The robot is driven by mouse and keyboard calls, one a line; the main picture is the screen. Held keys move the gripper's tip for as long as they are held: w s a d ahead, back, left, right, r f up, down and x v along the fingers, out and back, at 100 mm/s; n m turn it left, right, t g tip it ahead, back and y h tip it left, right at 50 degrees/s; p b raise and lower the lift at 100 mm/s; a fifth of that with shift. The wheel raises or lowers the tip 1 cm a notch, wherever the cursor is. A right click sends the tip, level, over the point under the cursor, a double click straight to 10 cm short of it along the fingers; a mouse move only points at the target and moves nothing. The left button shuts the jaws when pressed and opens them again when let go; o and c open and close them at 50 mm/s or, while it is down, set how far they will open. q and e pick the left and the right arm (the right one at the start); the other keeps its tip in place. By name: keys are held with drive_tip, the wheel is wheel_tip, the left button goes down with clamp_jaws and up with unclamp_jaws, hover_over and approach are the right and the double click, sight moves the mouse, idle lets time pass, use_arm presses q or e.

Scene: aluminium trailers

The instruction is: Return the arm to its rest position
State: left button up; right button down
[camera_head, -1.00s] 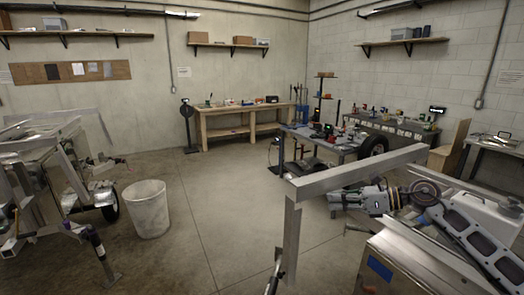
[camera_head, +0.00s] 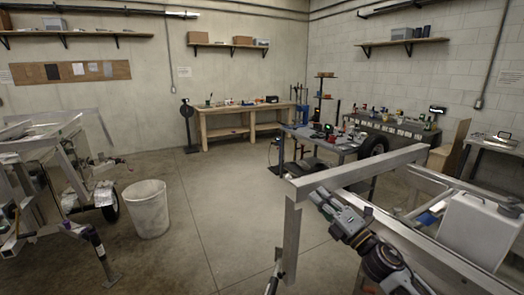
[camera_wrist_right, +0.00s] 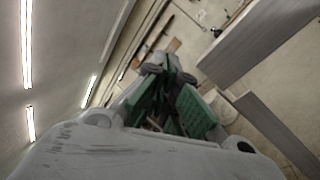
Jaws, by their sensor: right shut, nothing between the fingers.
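My right arm comes in from the bottom right of the head view. Its gripper (camera_head: 320,194) points up and to the left, just in front of the aluminium trailer frame (camera_head: 350,174). Whether it touches the frame cannot be told. The fingers are shut with nothing between them. In the right wrist view the gripper (camera_wrist_right: 166,62) shows its green-sided fingers close together, with grey beams to the right. My left arm and gripper are not in view.
A white box (camera_head: 478,232) sits on the right trailer. A grey bin (camera_head: 149,208) stands on the floor beside another trailer (camera_head: 40,160) at the left. A tool table (camera_head: 335,148) and a wooden workbench (camera_head: 230,110) stand behind. The middle floor is clear.

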drive_tip(key=s+d+f+m+g+h, duration=0.1)
drive_tip(key=s+d+f+m+h, duration=0.25)
drive_tip(key=f+m, duration=0.35)
drive_tip(key=s+d+f+m+g+h, duration=0.2)
drive_tip(key=s+f+m+h, duration=0.1)
drive_tip(key=f+m+h, duration=0.3)
drive_tip(key=s+d+f+m+g+h, duration=0.1)
drive_tip(key=s+d+f+m+h, duration=0.2)
drive_tip(key=f+m, duration=0.4)
drive_tip(key=s+a+f+m+g, duration=0.25)
drive_tip(key=s+f+g, duration=0.35)
drive_tip(key=s, duration=0.5)
drive_tip(key=s+a+f+m+g, duration=0.1)
drive_tip(key=s+f+m+g, duration=0.35)
drive_tip(key=s+f, duration=0.5)
drive_tip(key=s+f+g, duration=0.1)
drive_tip(key=s+f, duration=0.1)
drive_tip(key=f, duration=1.3)
drive_tip(key=s+f+g, duration=0.1)
drive_tip(key=s+f, duration=0.1)
drive_tip(key=f, duration=1.3)
drive_tip(key=s+d+f, duration=0.2)
drive_tip(key=s+f, duration=0.8)
drive_tip(key=s, duration=0.1)
drive_tip(key=s+d+f, duration=0.2)
drive_tip(key=s+f, duration=0.8)
drive_tip(key=s, duration=0.1)
drive_tip(key=shift+s+n+g+y, duration=0.2)
drive_tip(key=shift+n+g+y, duration=0.15)
drive_tip(key=shift+n, duration=0.05)
